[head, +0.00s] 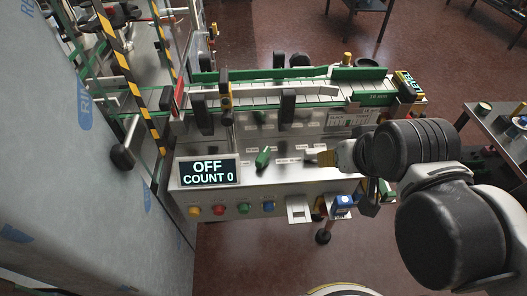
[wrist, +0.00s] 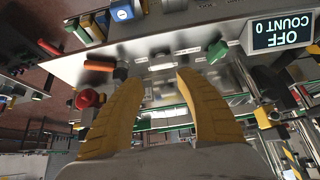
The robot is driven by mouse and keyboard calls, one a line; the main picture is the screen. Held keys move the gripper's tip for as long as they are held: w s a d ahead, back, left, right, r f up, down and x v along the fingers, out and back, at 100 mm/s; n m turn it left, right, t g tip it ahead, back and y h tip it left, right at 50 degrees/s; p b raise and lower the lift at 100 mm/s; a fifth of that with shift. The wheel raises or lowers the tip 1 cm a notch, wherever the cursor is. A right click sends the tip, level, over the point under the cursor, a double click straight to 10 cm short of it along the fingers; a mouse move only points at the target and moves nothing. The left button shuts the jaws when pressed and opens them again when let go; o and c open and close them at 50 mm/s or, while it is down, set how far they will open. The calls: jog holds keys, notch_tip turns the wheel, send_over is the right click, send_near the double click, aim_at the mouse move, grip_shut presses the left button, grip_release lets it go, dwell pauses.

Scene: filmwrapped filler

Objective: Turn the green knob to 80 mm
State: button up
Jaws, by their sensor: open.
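The green knob (head: 263,158) is a pointed handle on the sloping steel panel, right of the display. Small labels sit around it, too small to read surely. The knob also shows in the wrist view (wrist: 217,51), right of and beyond my fingertips. My gripper (head: 325,158) is to the right of the knob in the head view, apart from it. In the wrist view my gripper (wrist: 157,78) has its two yellow fingers spread with nothing between them. The display (head: 208,172) reads OFF, COUNT 0; it appears upside down in the wrist view (wrist: 282,31).
Yellow, red, green and blue buttons (head: 244,208) line the panel's front edge. A conveyor with green rails (head: 355,75) runs behind the panel. A large film-wrapped block (head: 80,150) stands at left. An orange handle (wrist: 99,66) and red knob (wrist: 87,98) lie left of my fingers.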

jog(key=w+a+r+m+g+p, duration=0.1)
jog(key=w+a+r+g+p, duration=0.1)
jog(key=w+a+r, duration=0.15)
jog(key=m+g+p, duration=0.5)
send_over(264, 152)
notch_tip(264, 152, down, 7)
jog(key=shift+a+r, duration=0.1)
jog(key=shift+r, duration=0.1)
notch_tip(264, 152, down, 10)
jog(key=b, duration=0.3)
jog(key=shift+f, duration=0.25)
jog(key=shift+c, duration=0.2)
grip_shut()
